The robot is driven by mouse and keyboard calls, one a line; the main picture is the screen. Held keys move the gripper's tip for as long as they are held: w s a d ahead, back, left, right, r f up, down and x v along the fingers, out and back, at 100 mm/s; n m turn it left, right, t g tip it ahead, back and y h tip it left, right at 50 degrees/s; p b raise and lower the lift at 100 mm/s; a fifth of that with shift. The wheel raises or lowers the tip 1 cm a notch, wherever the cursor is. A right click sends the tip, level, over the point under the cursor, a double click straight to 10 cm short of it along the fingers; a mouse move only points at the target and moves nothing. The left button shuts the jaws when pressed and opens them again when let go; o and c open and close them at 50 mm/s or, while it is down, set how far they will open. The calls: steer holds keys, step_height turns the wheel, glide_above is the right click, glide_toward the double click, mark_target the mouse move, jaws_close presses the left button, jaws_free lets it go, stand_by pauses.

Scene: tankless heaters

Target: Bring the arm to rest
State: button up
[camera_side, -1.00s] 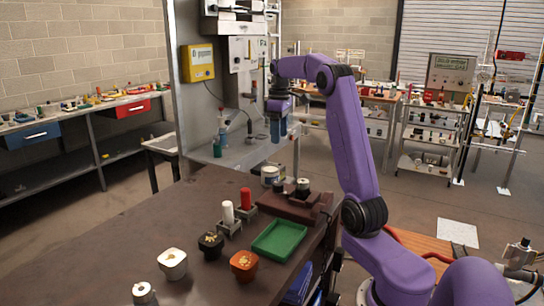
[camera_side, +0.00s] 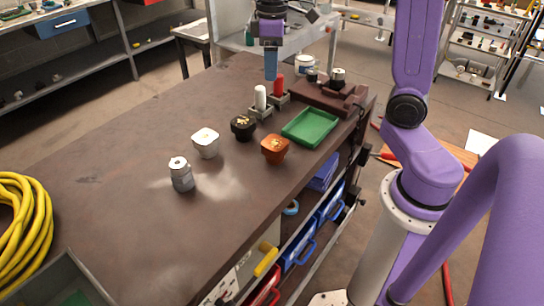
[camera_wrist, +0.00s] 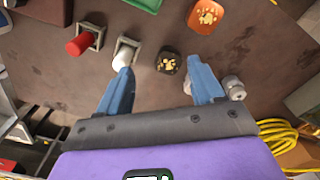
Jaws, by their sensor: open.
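My gripper (camera_side: 271,64) hangs above the far part of the brown bench (camera_side: 130,160), fingers pointing down. Its two blue fingers stand apart in the wrist view (camera_wrist: 160,66), with nothing held between them. Below it, a white peg (camera_side: 260,98) and a red peg (camera_side: 279,84) stand in grey square holders. In the wrist view, the black pot (camera_wrist: 168,63) shows between the fingertips, and the white peg (camera_wrist: 124,56) is partly behind the left finger. The purple arm reaches in from the right of the side view.
A green tray (camera_side: 310,127), orange pot (camera_side: 275,149), white pot (camera_side: 205,143) and grey jar (camera_side: 181,174) stand on the bench. A dark fixture (camera_side: 330,95) is at the back right. Yellow hose (camera_side: 22,225) lies at left. The bench's middle left is clear.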

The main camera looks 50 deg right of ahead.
steer(key=s+a+f+n, duration=0.2)
steer(key=s+a, duration=0.1)
steer(key=s, duration=0.5)
steer(key=s+a+f+n, duration=0.2)
steer(key=s+f, duration=0.1)
steer(key=s, duration=0.5)
steer(key=s+a+f+n, duration=0.1)
steer(key=s+a+f, duration=0.1)
steer(key=s, duration=0.6)
steer(key=shift+s+a+f+n, duration=0.15)
steer(key=shift+a+n, duration=0.25)
steer(key=shift+a, duration=0.4)
